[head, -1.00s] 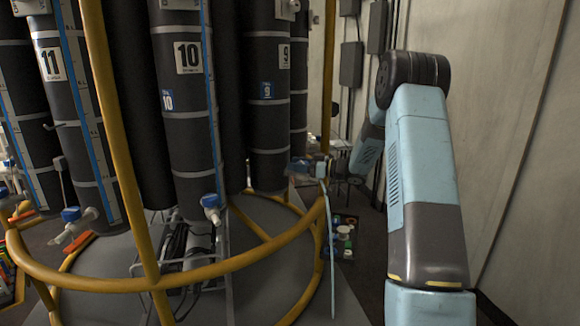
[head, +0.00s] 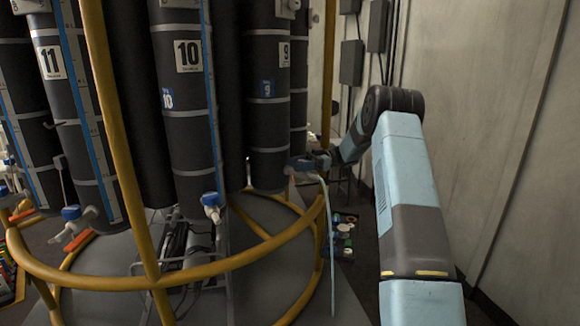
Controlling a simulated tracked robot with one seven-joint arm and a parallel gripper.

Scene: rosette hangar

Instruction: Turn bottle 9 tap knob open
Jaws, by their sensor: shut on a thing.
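Bottle 9 (head: 268,115) is a dark grey cylinder with a white "9" plate and a blue "9" tag, hanging right of bottle 10 (head: 188,130). Its tap (head: 301,163) sticks out to the right near its bottom, with a bluish knob. A pale tube (head: 331,230) hangs down from the tap. My gripper (head: 316,159) is at the tap's outer end, shut on the tap knob. The fingers are small and dark here, so the knob's exact angle cannot be told.
A yellow ring frame (head: 215,268) with an upright post (head: 118,140) stands in front of the bottles. Bottle 10's blue-knobbed tap (head: 211,203) is nearer. A pale wall (head: 510,120) bounds the right.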

